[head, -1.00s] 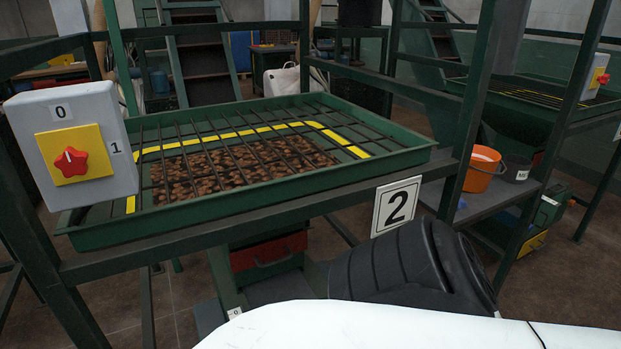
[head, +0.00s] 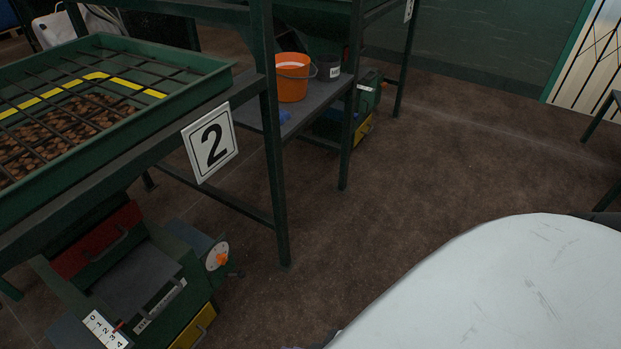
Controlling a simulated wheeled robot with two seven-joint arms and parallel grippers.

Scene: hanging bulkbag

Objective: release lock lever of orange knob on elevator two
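Elevator two carries a white sign with a black 2 (head: 211,142) on its green frame. Below it, at the lower left of the head view, is a green machine with a round pale dial and an orange knob (head: 221,259) on its right side. A small dark part, perhaps the lock lever, sticks out by the dial; its position is too small to tell. A white scale with numbers (head: 105,329) is on the machine's front. Neither of my grippers is in view.
The green hopper tray (head: 150,113) with its black grid is at the upper left. An orange bucket (head: 292,78) and a dark pot (head: 328,68) stand on a shelf at the back. Open brown floor (head: 390,195) lies to the right of the frame.

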